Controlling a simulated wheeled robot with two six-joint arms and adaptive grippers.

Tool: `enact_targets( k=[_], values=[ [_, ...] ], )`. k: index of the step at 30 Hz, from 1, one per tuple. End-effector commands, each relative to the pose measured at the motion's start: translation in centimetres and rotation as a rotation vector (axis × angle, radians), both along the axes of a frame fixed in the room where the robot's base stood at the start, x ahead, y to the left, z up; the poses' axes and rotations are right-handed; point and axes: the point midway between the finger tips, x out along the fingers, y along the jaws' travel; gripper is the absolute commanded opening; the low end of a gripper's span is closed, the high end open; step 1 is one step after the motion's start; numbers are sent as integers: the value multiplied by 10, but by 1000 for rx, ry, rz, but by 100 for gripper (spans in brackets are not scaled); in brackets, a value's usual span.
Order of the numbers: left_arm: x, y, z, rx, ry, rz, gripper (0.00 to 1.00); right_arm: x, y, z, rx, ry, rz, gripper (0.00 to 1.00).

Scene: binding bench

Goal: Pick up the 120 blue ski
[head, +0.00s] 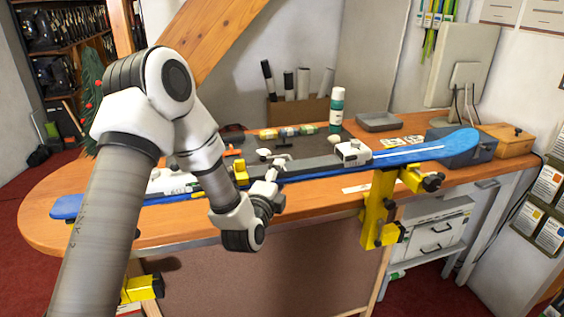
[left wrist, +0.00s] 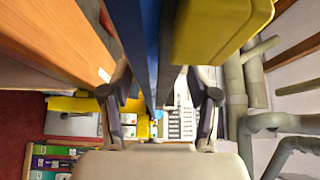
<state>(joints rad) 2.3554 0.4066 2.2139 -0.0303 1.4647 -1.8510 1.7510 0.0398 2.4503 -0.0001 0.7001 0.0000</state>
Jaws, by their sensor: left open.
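The blue ski (head: 420,151) lies lengthwise along the workbench, held above the top on yellow vises (head: 379,208). Its tip is at the right and its tail at the left. No size number on it is readable. My left gripper (head: 276,172) is at the ski's near edge, around mid-length, left of the right vise. In the left wrist view the ski (left wrist: 137,30) runs edge-on into the space between the open fingers (left wrist: 160,90). Whether either finger touches it cannot be told. My forearm hides part of the ski's left half. My right gripper is not in view.
The wooden bench (head: 45,228) carries a green-white bottle (head: 337,110), a grey tray (head: 377,122) and a monitor (head: 462,65). A yellow vise block (left wrist: 215,30) is close beside the ski in the left wrist view. A drawer unit (head: 436,235) stands below right.

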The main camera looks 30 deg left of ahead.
Motion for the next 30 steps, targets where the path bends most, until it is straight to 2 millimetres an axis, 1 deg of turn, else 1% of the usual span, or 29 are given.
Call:
enact_targets(
  k=[1, 3, 8, 9, 11, 12, 13, 25, 30],
  values=[
    [5, 1, 1, 1, 0, 0, 60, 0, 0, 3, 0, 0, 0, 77],
    [8, 2, -1, 0, 1, -1, 60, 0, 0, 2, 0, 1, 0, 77],
    [7, 2, -2, -1, 2, -1, 60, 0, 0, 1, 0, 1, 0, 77],
    [7, 2, -2, 0, 1, -1, 46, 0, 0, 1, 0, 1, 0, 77],
    [7, 2, -2, 0, 1, -1, 25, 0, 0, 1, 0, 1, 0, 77],
    [7, 2, -2, 0, 1, -1, 11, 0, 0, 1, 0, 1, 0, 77],
    [7, 2, -2, -1, 2, -1, 0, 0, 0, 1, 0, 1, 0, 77],
    [8, 2, 2, 1, -4, 0, 0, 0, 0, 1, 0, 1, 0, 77],
    [8, 2, 11, 1, -9, 1, 0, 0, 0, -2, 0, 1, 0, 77]
  ],
)
